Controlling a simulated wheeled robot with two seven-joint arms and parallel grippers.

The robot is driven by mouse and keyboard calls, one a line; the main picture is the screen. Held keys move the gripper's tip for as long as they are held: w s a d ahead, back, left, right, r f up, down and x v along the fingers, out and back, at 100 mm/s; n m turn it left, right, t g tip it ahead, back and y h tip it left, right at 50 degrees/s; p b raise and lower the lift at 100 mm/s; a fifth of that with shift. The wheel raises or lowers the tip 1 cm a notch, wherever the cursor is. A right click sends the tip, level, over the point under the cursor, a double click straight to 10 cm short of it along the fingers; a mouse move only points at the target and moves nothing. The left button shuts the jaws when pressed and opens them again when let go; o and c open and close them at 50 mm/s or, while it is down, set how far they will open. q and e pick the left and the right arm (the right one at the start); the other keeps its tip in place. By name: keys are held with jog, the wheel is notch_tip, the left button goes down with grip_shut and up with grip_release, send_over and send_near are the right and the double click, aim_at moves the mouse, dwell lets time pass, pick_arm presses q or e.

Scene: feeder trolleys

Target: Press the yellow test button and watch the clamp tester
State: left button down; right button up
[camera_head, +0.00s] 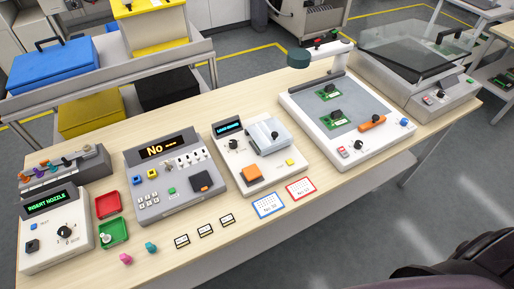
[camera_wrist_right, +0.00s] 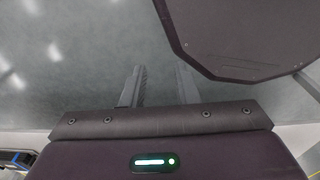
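The clamp tester (camera_head: 268,180) is a white unit on the wooden bench, with a small lit display (camera_head: 229,128), a black knob, a grey clamp part (camera_head: 267,136) and an orange block (camera_head: 252,173). The display text is too small to read surely. The yellow test button (camera_head: 290,162) is on its front right and looks unobstructed. My right gripper (camera_wrist_right: 160,86) shows in the right wrist view with its two fingers apart and nothing between them, over grey floor. My left gripper is not in view.
Left of the tester stands a grey unit (camera_head: 150,207) reading "No", then a white unit (camera_head: 42,252) reading "INSERT NOZZLE". Right is a white station (camera_head: 290,101) with green boards and an overhanging arm. Blue-edged (camera_head: 268,205) and red-edged (camera_head: 300,188) cards lie in front.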

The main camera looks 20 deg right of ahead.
grip_shut()
dwell(1.4)
